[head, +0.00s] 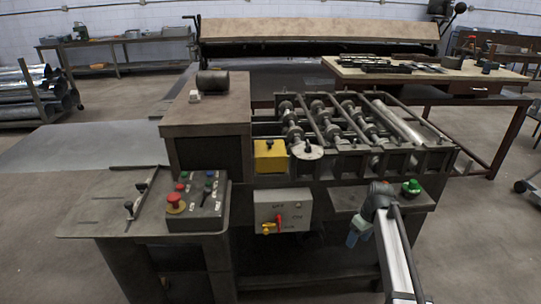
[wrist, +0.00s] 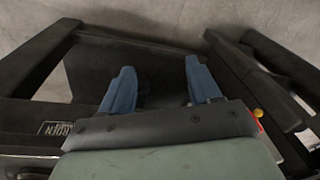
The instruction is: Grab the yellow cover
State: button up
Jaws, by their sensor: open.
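The yellow cover (head: 270,157) is a small box-like piece on the front of the machine, below the left end of the rollers and beside the brown housing. My gripper (head: 353,239) is at the lower right of the head view, in front of the machine, lower than the cover and well to its right. In the wrist view my gripper (wrist: 157,80) shows two blue fingers spread apart with nothing between them. The yellow cover cannot be made out in the wrist view.
A grey switch box (head: 283,212) with a red and yellow handle is below the cover. A control box (head: 198,202) with a red button stands at left. A green button (head: 411,187) sits on a right-hand shelf. Dark machine frame bars (wrist: 45,60) surround my gripper in the wrist view.

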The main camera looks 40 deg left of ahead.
jog(key=s+a+r+n+y, duration=0.1)
jog(key=s+a+r+n, duration=0.1)
jog(key=a+r, duration=1)
jog(key=s+a+r+n+y, duration=0.1)
jog(key=s+a+r+n, duration=0.15)
jog(key=a+r, duration=0.9)
jog(key=w+a+r+m+t+y, duration=0.1)
jog(key=w+a+r+m+t, duration=0.3)
jog(key=a+r, duration=0.8)
jog(key=m+g, duration=0.1)
send_over(270, 141)
jog(key=d, duration=0.3)
jog(key=f, duration=0.7)
jog(key=shift+s+a+f, duration=0.15)
jog(key=shift+s+f, duration=0.2)
jog(key=shift+s+x, duration=0.15)
jog(key=shift+x, duration=1.1)
jog(key=shift+s+x, duration=0.1)
jog(key=shift+x, duration=1.15)
jog(key=shift+a, duration=0.1)
grip_shut()
